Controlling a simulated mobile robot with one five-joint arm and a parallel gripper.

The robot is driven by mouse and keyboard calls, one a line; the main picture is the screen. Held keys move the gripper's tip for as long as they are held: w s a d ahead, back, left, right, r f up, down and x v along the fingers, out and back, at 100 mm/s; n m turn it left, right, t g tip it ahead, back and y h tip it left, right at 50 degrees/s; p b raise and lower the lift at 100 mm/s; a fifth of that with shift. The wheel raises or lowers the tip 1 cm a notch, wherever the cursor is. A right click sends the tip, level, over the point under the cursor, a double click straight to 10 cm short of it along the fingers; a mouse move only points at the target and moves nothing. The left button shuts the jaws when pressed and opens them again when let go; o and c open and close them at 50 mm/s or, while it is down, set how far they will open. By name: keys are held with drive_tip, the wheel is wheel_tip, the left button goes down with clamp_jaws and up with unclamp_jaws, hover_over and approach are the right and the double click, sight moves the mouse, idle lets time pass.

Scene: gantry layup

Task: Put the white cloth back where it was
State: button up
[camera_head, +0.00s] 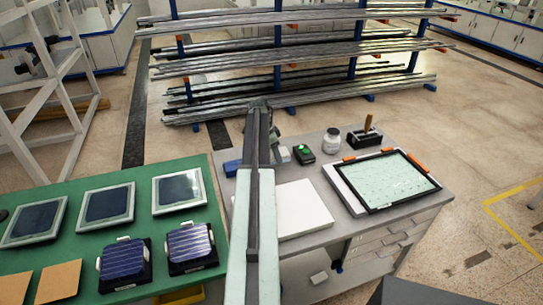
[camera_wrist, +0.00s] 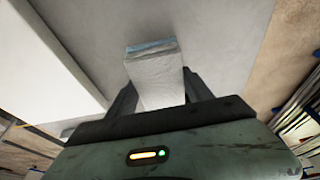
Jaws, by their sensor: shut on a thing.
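The white cloth (camera_wrist: 158,82) is a small folded white pad with a pale blue far edge in the wrist view. It sits between the two dark fingers of my gripper (camera_wrist: 160,95), which is shut on it. Behind the cloth is the grey top of the workbench (camera_wrist: 195,35). Whether the cloth touches that top I cannot tell. In the head view my arm reaches over the grey workbench (camera_head: 322,245).
A white board (camera_head: 301,209) lies right of my arm. A black-framed panel (camera_head: 390,181), white jar (camera_head: 332,141), black device (camera_head: 303,154) and wooden-handled tool (camera_head: 367,128) stand on the bench. A blue item (camera_head: 232,167) is left. The green table (camera_head: 145,229) holds several panels.

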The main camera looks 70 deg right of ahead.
drive_tip(key=shift+w+d+f, duration=0.15)
drive_tip(key=shift+w+d, duration=1.05)
drive_tip(key=shift+w, duration=0.1)
wheel_tip(320, 180, down, 4)
drive_tip(key=b, duration=0.4)
drive_tip(key=shift+w, duration=0.1)
drive_tip(key=shift+r, duration=0.25)
drive_tip(key=shift+f, duration=0.25)
drive_tip(key=o, duration=1.2)
drive_tip(key=shift+r, duration=0.1)
drive_tip(key=p+v, duration=1.1)
drive_tip(key=v, duration=0.1)
drive_tip(key=shift+d+r+p, duration=0.1)
drive_tip(key=shift+r+p, duration=0.05)
drive_tip(key=shift+p, duration=0.2)
